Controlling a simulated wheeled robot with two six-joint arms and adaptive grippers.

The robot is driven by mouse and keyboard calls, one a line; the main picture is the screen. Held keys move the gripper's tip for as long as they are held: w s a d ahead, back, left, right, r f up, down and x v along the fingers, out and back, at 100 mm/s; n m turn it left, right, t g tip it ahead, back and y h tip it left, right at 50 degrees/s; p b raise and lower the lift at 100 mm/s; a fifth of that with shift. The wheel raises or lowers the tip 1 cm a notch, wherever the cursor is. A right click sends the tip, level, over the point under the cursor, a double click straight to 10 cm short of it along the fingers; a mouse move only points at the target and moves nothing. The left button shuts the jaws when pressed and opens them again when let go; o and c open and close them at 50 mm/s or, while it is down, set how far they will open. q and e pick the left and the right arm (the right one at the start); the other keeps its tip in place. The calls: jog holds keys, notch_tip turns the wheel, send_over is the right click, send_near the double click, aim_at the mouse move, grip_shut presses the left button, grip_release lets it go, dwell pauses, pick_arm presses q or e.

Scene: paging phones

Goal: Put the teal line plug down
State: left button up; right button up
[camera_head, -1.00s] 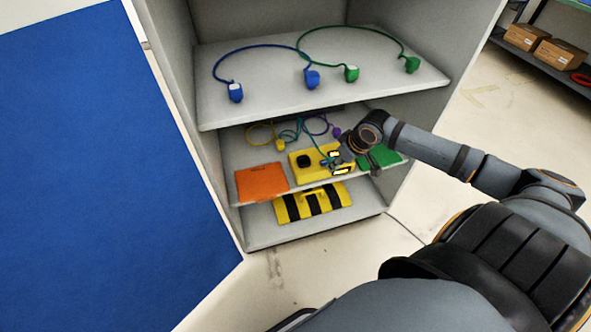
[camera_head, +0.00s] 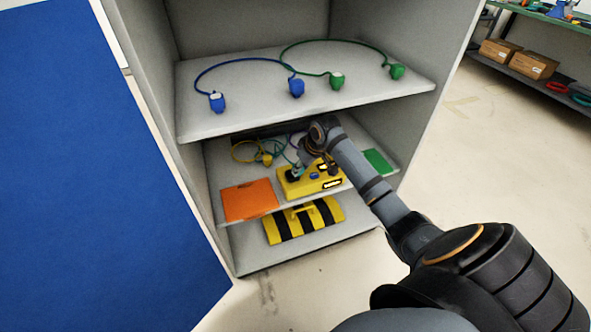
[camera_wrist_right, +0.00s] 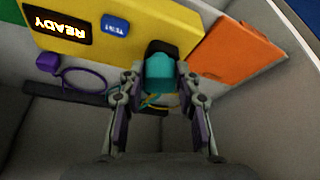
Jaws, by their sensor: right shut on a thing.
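The teal line plug (camera_wrist_right: 160,75) is between the fingertips of my right gripper (camera_wrist_right: 160,72) in the right wrist view, which is shut on it. The plug is right at a black socket (camera_wrist_right: 162,47) on the yellow tester box (camera_wrist_right: 125,25); I cannot tell whether it touches or sits in it. In the head view my right gripper (camera_head: 300,165) is over the left part of the yellow box (camera_head: 325,185) on the middle shelf, and the plug is mostly hidden. The box display (camera_wrist_right: 60,27) reads READY. My left gripper is not in view.
An orange card (camera_head: 249,199) lies left of the box and a green card (camera_head: 378,161) right of it. A yellow plug (camera_head: 267,159) with its cord lies behind, and a purple plug (camera_wrist_right: 47,63) too. The upper shelf (camera_head: 240,110) is close above my arm.

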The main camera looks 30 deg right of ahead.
jog(key=w+f, duration=0.1)
jog(key=w+f+b, duration=0.1)
jog(key=w, duration=0.1)
jog(key=shift+a+f, duration=0.2)
jog(key=shift+a, duration=0.1)
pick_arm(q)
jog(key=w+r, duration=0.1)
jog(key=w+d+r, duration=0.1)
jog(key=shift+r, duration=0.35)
pick_arm(e)
jog(key=shift+r, duration=0.1)
jog(key=shift+s, duration=0.1)
jog(key=shift+f, duration=0.2)
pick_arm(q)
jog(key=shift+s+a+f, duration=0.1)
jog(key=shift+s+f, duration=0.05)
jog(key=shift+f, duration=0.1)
pick_arm(e)
jog(key=o, duration=1.2)
jog(key=shift+c, duration=0.2)
